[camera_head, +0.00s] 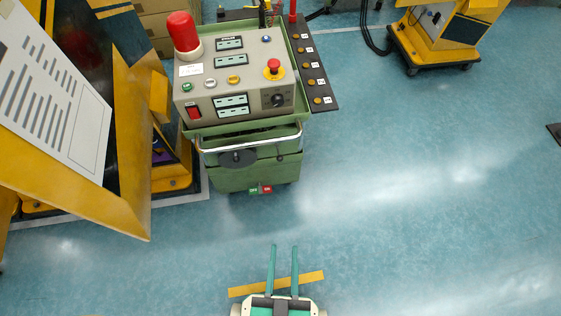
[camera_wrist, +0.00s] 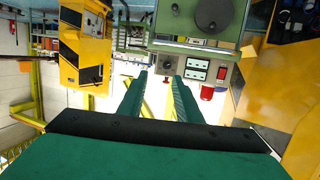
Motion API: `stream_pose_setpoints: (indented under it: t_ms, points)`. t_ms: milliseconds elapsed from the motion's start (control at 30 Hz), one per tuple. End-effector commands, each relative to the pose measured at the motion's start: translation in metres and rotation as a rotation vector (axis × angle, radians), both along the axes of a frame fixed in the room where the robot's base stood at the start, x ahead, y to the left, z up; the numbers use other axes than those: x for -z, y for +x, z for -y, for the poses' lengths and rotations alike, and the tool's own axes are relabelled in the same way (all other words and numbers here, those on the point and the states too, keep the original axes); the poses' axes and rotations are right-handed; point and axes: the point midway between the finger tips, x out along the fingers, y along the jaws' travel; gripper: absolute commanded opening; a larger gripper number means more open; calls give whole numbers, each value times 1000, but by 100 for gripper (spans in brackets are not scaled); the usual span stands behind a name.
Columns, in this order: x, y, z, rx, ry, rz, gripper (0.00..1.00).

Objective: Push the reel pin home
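A green cart (camera_head: 254,175) carries a grey control console (camera_head: 243,82) in the head view. A dark round disc (camera_head: 238,158) sits on the cart's front below a chrome handle; it also shows in the wrist view (camera_wrist: 213,12). A dark side strip (camera_head: 312,66) holds several labelled orange-topped fittings, and a red rod (camera_head: 292,16) stands at its far end. I cannot tell which part is the reel pin. My gripper (camera_head: 284,248) is below the cart in the picture, apart from it. Its two green fingers are spread and empty; they also show in the wrist view (camera_wrist: 160,78).
A yellow and black structure with a white sheet (camera_head: 52,90) leans in close on the left. A yellow wheeled unit (camera_head: 440,32) stands at the top right. A yellow floor strip (camera_head: 312,279) lies under my gripper.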

Motion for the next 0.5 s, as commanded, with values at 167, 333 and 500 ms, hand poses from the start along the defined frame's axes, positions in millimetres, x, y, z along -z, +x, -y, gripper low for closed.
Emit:
stream_pose_setpoints:
  t_ms: [167,333,500]
  points:
    - [12,4,-1,5,49,7,0]
    - [49,19,-2,23,208,29,0]
    - [93,42,-3,48,426,52,0]
